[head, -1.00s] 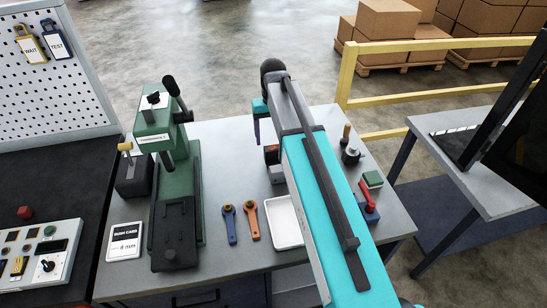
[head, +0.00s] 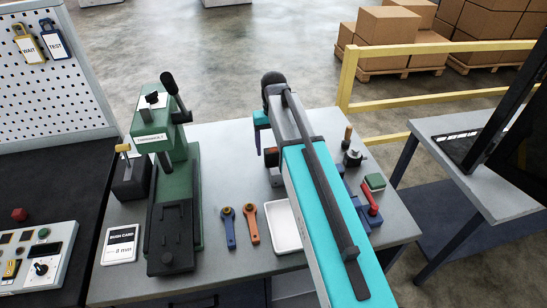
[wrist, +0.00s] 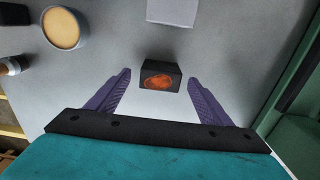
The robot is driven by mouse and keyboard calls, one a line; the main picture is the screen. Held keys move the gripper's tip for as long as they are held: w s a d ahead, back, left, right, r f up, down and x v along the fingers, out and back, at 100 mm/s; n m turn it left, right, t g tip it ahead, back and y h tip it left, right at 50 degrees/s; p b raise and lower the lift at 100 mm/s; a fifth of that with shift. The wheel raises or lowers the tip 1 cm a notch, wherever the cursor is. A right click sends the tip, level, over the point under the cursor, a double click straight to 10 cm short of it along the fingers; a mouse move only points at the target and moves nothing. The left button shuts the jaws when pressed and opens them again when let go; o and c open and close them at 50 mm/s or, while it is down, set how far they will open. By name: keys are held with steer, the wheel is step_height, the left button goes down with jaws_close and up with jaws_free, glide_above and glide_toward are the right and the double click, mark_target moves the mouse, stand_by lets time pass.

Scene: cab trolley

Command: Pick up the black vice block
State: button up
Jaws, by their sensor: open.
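A small black block (wrist: 152,67) with an orange-red round patch on its near face sits on the grey bench in the wrist view. It also shows in the head view (head: 272,157), partly hidden by my arm. I take it for the black vice block. My gripper (wrist: 160,80) is open, with one purple finger on each side of the block in the picture. Gaps show between the block and both fingers, and I cannot tell the height of the fingers above the bench. One finger shows in the head view.
A blue vice with a red handle (head: 369,198) lies right of my arm. A round cream-topped item (wrist: 63,28) stands in the wrist view.

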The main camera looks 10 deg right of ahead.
mark_target(273, 150)
steer(key=shift+f+b, duration=1.6)
steer(key=shift+f, duration=0.8)
steer(key=c, duration=1.5)
steer(key=shift+o, duration=0.2)
steer(key=shift+r, duration=0.1)
steer(key=shift+w+r+b, duration=0.1)
steer(key=shift+r+b, duration=1.05)
steer(key=shift+r, duration=3.8)
steer(key=shift+r+p, duration=1.05)
steer(key=shift+r, duration=0.35)
